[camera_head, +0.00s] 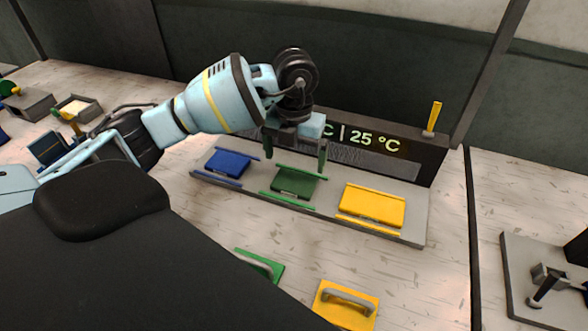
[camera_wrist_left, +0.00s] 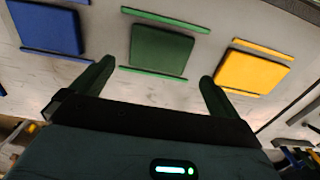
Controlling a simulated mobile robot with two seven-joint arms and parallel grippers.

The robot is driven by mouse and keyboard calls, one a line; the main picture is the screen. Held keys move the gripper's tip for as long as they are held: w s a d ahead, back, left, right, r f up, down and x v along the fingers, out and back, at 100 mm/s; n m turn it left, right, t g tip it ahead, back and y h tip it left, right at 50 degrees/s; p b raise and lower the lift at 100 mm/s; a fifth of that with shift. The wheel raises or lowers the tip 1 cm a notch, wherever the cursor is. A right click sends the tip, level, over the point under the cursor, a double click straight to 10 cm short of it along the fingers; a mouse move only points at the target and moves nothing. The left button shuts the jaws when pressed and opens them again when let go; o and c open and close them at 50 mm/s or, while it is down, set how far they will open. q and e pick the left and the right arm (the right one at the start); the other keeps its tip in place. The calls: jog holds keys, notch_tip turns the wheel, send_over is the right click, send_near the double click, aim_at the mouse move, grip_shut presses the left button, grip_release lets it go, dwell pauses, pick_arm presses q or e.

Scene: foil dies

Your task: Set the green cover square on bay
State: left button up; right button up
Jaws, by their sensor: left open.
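The green cover (camera_head: 273,270), a flat green plate with a handle, lies on the table at the bottom of the head view, partly hidden by a dark part in front. The green bay (camera_head: 295,182), a dark green pad between two bright green rails, is in the middle of the grey base. It also shows in the left wrist view (camera_wrist_left: 164,45). My left gripper (camera_head: 295,155) is open and empty, above and behind the green bay. In the wrist view its fingers (camera_wrist_left: 157,72) point toward that bay. My right gripper is not seen.
The blue bay (camera_head: 228,162) and yellow bay (camera_head: 372,204) flank the green one on the grey base (camera_head: 414,226). A display housing (camera_head: 425,150) stands behind, with a yellow upright piece (camera_head: 433,118). A yellow cover with a handle (camera_head: 343,309) lies in front. A grey fixture (camera_head: 530,285) is at right.

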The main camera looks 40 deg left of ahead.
pick_arm(q)
jog(key=shift+r, duration=2.7)
